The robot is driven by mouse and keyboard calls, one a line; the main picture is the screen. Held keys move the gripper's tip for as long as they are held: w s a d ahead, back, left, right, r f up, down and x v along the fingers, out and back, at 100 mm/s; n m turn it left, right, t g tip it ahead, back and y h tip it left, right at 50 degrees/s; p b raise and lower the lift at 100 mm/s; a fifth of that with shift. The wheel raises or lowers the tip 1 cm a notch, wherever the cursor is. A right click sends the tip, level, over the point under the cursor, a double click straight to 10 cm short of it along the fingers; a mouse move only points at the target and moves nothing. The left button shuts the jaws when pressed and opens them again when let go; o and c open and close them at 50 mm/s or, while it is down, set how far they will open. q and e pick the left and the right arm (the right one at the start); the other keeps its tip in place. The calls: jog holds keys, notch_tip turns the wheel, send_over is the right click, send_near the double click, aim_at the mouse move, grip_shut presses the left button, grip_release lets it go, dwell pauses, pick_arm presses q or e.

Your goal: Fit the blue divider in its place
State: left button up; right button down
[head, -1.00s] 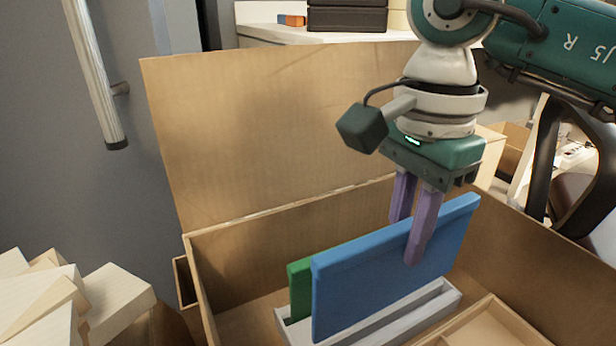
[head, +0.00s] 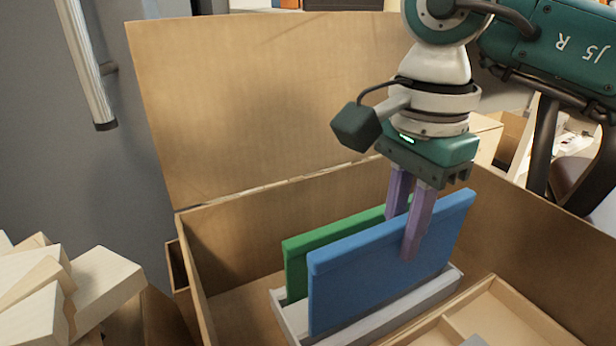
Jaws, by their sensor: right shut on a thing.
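The blue divider (head: 370,270) is an upright flat panel inside the open carton. My right gripper (head: 406,228) is shut on its top edge, with one purple finger in front of the panel and one behind. A green divider (head: 298,262) stands upright just behind it, partly hidden by the blue one. A light grey slotted holder (head: 440,292) lies on the carton floor under both panels. The blue divider's lower edge is at the front part of the holder; whether it sits in a slot I cannot tell. My left gripper is not in view.
The carton (head: 245,222) has its tall rear flap (head: 250,100) standing open behind the gripper. A wooden compartment tray (head: 500,315) lies at the front right. Pale wooden blocks (head: 100,280) are piled at the left. A grey door with a handle (head: 88,70) is behind.

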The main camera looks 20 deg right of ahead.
jog(key=shift+f+b, duration=1.45)
jog(key=shift+f, duration=0.4)
jog(key=shift+f, duration=0.1)
jog(key=c, duration=0.7)
grip_release()
notch_tip(320, 180, up, 10)
jog(key=p, duration=0.5)
jog(key=shift+f, duration=0.25)
jog(key=shift+r, duration=0.3)
